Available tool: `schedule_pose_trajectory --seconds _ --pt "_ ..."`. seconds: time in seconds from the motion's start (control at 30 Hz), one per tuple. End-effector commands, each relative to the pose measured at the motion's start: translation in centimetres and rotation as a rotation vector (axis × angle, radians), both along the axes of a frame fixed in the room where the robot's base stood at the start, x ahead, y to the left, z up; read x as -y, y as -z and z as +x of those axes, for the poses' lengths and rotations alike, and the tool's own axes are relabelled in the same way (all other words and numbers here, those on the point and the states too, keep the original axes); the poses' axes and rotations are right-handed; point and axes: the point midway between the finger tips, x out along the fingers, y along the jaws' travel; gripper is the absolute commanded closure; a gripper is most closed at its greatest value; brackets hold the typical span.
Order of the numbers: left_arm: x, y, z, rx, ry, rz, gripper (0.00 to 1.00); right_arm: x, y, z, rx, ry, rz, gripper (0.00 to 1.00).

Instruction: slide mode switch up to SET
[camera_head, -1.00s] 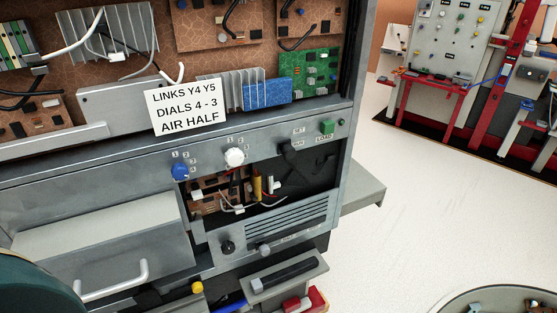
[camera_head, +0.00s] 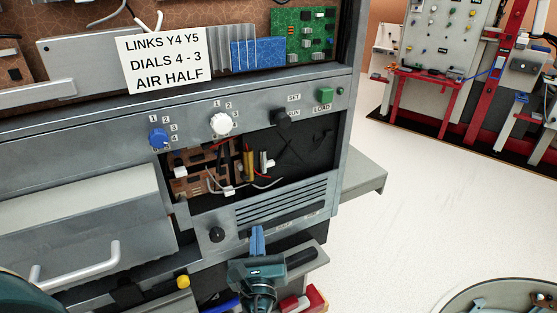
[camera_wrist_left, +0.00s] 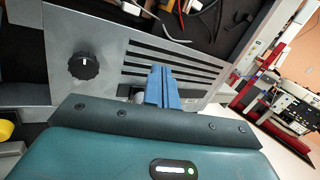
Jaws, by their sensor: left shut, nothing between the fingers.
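The mode switch (camera_head: 283,117) is a dark slider on the grey panel, between the labels SET above and RUN below. It sits nearer the RUN label, though its exact position is hard to make out. My left gripper (camera_head: 257,240) is in front of the lower vent panel, well below the switch. Its blue fingers are shut and empty; they also show in the left wrist view (camera_wrist_left: 162,88), pointing at the vent slots. The switch is not visible in the left wrist view. My right gripper is not in view.
A green button (camera_head: 326,95) is right of the switch; a white dial (camera_head: 221,124) and blue dial (camera_head: 158,138) are left. An open bay with wires (camera_head: 250,165) lies below. A black knob (camera_head: 217,235) and drawer handle (camera_head: 75,265) are left of the gripper.

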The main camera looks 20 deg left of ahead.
Motion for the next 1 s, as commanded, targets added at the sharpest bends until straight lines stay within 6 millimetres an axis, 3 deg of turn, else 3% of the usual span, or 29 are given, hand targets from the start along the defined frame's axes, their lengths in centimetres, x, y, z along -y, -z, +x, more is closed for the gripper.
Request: schedule_pose_trajectory --seconds 0.03,0.2,0.4,0.83,1.0 --pt "0.4 -1.0 0.5 0.038 -0.027 0.145 1.0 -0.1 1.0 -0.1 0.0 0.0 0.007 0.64" --pt "2.0 -5.4 0.7 0.145 -0.156 0.559 1.0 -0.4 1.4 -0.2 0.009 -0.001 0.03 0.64" --pt "3.5 -8.3 0.1 0.221 -0.274 0.809 1.0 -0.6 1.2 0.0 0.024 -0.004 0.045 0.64" --pt "3.8 -9.0 0.0 0.236 -0.3 0.858 1.0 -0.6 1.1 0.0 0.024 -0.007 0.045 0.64" --pt "3.4 -9.9 0.8 0.237 -0.302 0.856 1.0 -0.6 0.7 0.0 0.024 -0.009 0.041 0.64"
